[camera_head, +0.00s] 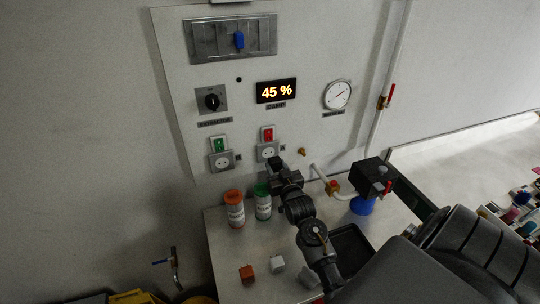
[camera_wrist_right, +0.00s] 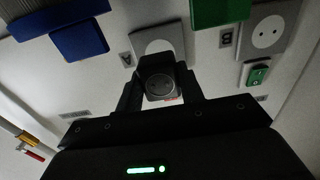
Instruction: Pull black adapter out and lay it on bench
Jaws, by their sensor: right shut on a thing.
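The black adapter (camera_wrist_right: 160,82) is held between the two fingers of my right gripper (camera_wrist_right: 161,92), in the right wrist view. It also shows as a small dark block in the head view (camera_head: 275,162). It is in front of the wall panel, just below the right-hand socket (camera_head: 267,151), whose round face is visible. The adapter looks clear of the socket, though the gap is hard to judge. The pale bench (camera_head: 228,270) lies below the panel. My left gripper is not in view.
An orange block (camera_head: 246,273) and a white block (camera_head: 277,263) lie nearer. A black tray (camera_head: 352,248) and a valve pipe (camera_head: 340,192) are to the right.

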